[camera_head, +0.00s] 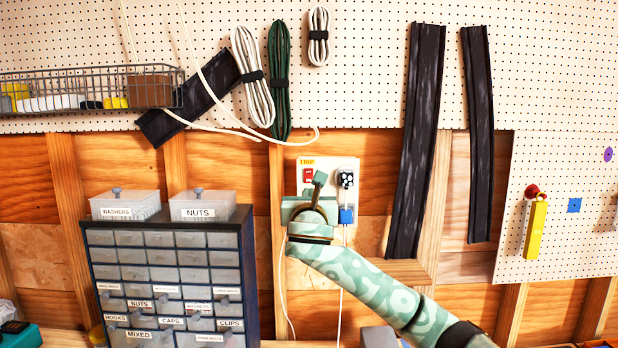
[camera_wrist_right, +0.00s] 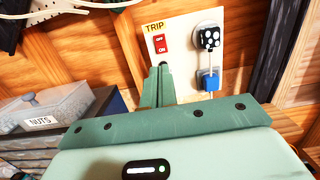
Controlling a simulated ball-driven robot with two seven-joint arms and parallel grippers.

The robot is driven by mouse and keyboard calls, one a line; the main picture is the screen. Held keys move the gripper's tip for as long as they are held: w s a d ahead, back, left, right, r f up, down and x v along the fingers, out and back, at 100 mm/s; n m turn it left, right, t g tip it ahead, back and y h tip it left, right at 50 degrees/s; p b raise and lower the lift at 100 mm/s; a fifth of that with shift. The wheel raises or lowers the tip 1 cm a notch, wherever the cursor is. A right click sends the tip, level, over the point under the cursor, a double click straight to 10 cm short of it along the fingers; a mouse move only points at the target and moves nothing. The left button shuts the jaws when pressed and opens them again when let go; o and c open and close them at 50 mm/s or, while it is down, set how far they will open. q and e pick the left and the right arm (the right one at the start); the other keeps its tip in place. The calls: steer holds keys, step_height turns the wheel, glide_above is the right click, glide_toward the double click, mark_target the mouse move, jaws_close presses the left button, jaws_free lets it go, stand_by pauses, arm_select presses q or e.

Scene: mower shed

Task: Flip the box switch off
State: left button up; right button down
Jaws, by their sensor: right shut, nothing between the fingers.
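The box switch (camera_head: 308,175) is a small red rocker on a pale wall panel (camera_head: 328,162) headed TRIP. In the right wrist view the switch (camera_wrist_right: 160,44) shows an OFF half above an ON half. I cannot tell which half is pressed in. My right gripper (camera_head: 320,178) is shut and empty, pointing up in front of the panel. In the wrist view its fingertips (camera_wrist_right: 163,68) are just below the ON half; I cannot tell if they touch it. The gripper partly covers the panel's lower left. My left gripper is not in view.
A black-and-white plug (camera_head: 346,179) and a blue socket piece (camera_head: 346,215) sit right of the switch. A drawer cabinet (camera_head: 240,222) with a NUTS box (camera_head: 200,207) on top stands to the left. Dark strips (camera_head: 415,140) hang at the right.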

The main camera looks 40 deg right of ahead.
mark_target(309, 172)
steer(key=shift+w, duration=0.1)
steer(key=p+x, duration=0.3)
steer(key=x, duration=0.9)
steer(key=shift+w+d+r+p, duration=0.2)
steer(key=shift+p, duration=0.1)
steer(key=shift+w+d, duration=0.4)
steer(key=shift+w, duration=0.1)
